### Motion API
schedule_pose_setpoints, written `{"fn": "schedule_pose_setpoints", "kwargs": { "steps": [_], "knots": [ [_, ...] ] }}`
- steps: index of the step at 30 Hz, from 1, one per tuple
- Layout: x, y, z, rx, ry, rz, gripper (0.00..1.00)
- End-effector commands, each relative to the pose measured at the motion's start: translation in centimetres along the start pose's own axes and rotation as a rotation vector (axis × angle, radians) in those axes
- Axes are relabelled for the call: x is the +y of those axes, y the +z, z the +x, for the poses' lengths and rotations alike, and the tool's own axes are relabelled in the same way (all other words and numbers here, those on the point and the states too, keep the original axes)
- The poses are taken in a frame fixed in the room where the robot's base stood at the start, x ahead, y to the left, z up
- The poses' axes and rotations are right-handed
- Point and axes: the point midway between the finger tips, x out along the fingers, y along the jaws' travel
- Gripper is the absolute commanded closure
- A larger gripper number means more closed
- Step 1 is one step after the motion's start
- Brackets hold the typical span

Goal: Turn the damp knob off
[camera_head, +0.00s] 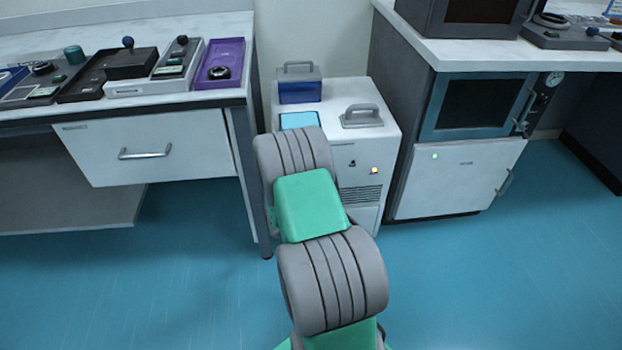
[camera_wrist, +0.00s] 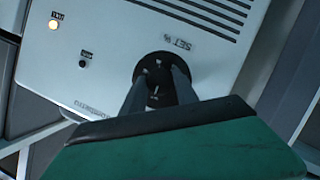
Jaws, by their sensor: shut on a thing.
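A round black knob (camera_wrist: 156,90) with white marks sits on a pale panel in the wrist view, beside a label that appears to read "SET %". My gripper (camera_wrist: 163,74) has its two dark fingers on either side of this knob and is shut on it. In the head view my arm covers the gripper and the knob. The panel appears to be the front of the white cabinet (camera_head: 384,140) between the two benches. I cannot read which way the knob points.
On the panel, an orange lamp (camera_wrist: 53,25) and a small black button (camera_wrist: 86,60) lie left of the knob. A blue box (camera_head: 299,92) and a grey handle (camera_head: 362,116) are on the cabinet top. Benches flank it; the blue floor (camera_head: 170,290) is clear.

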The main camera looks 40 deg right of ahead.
Motion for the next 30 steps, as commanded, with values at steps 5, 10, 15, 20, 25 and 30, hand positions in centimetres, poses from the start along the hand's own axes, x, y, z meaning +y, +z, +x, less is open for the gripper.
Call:
{"fn": "schedule_pose_setpoints", "kwargs": {
  "steps": [5,10,15,20,25,30],
  "knots": [
    [0.0,0.4,-0.1,-0.008,0.001,-0.004,1.0],
    [0.0,0.2,0.0,-0.005,0.0,-0.003,0.51],
    [-0.1,0.1,0.0,-0.003,-0.001,-0.002,0.43],
    [-0.1,0.1,-0.1,-0.002,-0.001,-0.002,0.43],
    [0.0,-0.2,-2.1,-0.001,-0.003,-0.003,0.43],
    [0.0,-0.1,-5.7,0.0,-0.004,-0.004,0.43]
  ]
}}
